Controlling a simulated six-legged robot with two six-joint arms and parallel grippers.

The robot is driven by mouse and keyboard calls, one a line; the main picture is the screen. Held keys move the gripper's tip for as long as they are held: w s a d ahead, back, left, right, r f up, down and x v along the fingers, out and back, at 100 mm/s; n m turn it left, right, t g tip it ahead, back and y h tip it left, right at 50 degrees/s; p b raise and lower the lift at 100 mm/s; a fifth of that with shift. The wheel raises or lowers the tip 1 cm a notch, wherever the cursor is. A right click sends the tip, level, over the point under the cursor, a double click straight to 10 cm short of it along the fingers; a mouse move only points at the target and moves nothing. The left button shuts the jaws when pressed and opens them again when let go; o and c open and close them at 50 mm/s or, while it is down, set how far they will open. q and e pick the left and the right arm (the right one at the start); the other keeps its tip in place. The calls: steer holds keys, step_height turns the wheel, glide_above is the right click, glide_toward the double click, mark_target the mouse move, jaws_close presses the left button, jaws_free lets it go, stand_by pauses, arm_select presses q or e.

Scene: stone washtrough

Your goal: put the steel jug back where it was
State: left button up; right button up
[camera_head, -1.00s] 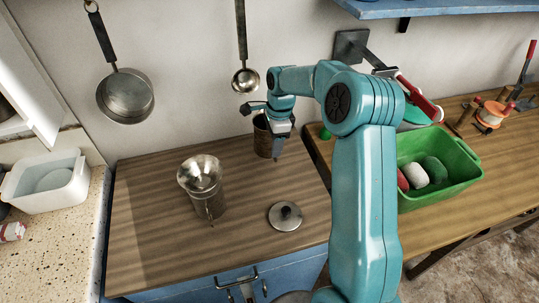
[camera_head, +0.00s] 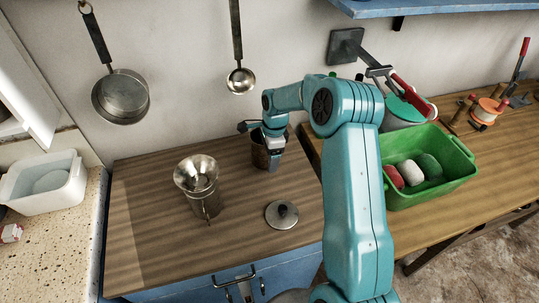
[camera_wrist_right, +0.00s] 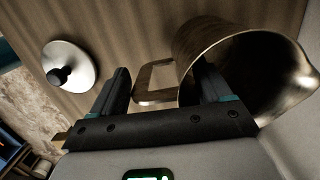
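The steel jug (camera_head: 258,152) stands on the wooden counter near the wall, partly hidden behind my right gripper (camera_head: 272,156). In the right wrist view the jug (camera_wrist_right: 245,50) shows close up, with a pouring lip at the right and a squarish handle on its left side. My right gripper (camera_wrist_right: 160,82) has its fingers apart. The handle shows between them, and the right finger overlaps the jug's wall; I cannot tell whether they touch. My left gripper is not in view.
A steel vessel with a funnel-shaped top (camera_head: 197,182) stands left of the jug. A round lid with a dark knob (camera_head: 282,214) lies in front. A green tub (camera_head: 438,190) stands on the right table. A ladle (camera_head: 240,80) and pan (camera_head: 121,97) hang on the wall.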

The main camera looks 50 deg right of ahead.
steer(key=shift+s+r, duration=0.1)
steer(key=shift+r, duration=0.15)
step_height(320, 180, up, 12)
steer(key=d+b, duration=0.1)
steer(key=shift+s+d, duration=0.15)
steer(key=shift+s, duration=0.1)
stand_by(0.4)
step_height(320, 180, up, 10)
steer(key=p, duration=0.9)
steer(key=shift+p, duration=0.4)
